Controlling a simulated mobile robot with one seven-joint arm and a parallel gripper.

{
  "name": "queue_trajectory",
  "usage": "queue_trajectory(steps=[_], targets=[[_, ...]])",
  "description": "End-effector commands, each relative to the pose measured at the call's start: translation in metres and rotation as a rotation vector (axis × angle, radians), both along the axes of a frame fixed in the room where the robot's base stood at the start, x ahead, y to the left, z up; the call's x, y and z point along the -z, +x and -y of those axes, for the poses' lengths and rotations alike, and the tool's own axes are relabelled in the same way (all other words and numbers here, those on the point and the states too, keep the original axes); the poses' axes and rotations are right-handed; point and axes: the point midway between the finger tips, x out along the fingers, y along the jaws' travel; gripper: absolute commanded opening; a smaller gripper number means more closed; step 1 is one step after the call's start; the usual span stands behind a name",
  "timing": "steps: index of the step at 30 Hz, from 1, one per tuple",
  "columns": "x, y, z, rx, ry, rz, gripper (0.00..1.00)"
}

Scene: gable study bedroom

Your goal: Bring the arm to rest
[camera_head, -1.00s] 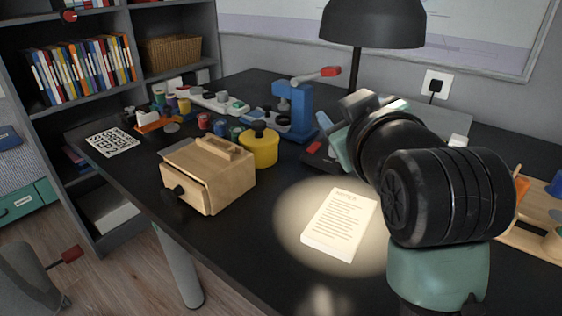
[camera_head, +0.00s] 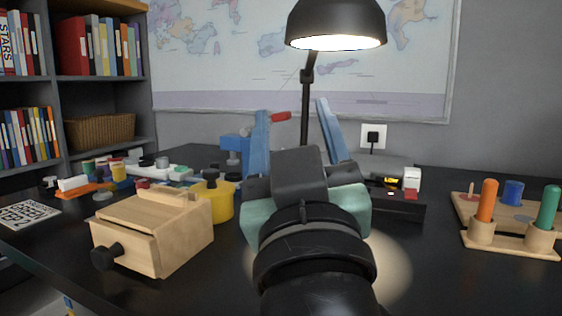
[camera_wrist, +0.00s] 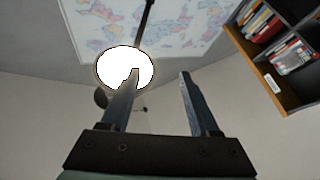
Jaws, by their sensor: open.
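My gripper (camera_head: 290,112) stands raised over the middle of the black desk in the head view, its two blue fingers pointing up and apart. Nothing is between them. The wrist view also shows the open, empty fingers (camera_wrist: 154,85), against the wall and the lit lamp. My dark wrist and forearm fill the lower middle of the head view and hide part of the desk, including most of the bright light spot.
A desk lamp (camera_head: 335,22) hangs close above my gripper. A wooden box (camera_head: 150,232) and a yellow pot (camera_head: 216,200) stand to the left. A peg board (camera_head: 510,240) is at right. Shelves (camera_head: 100,95) stand at back left, and a map (camera_head: 300,70) covers the wall.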

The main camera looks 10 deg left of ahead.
Motion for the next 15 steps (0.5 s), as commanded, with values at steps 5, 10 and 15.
queue_trajectory(steps=[5, 10, 15], targets=[[0.0023, -0.0082, 0.0073, 0.016, 0.029, 0.036, 0.62], [0.0008, -0.0095, 0.0084, 0.018, 0.033, 0.042, 0.62], [0.0004, -0.0094, 0.0083, 0.018, 0.033, 0.041, 0.62]])
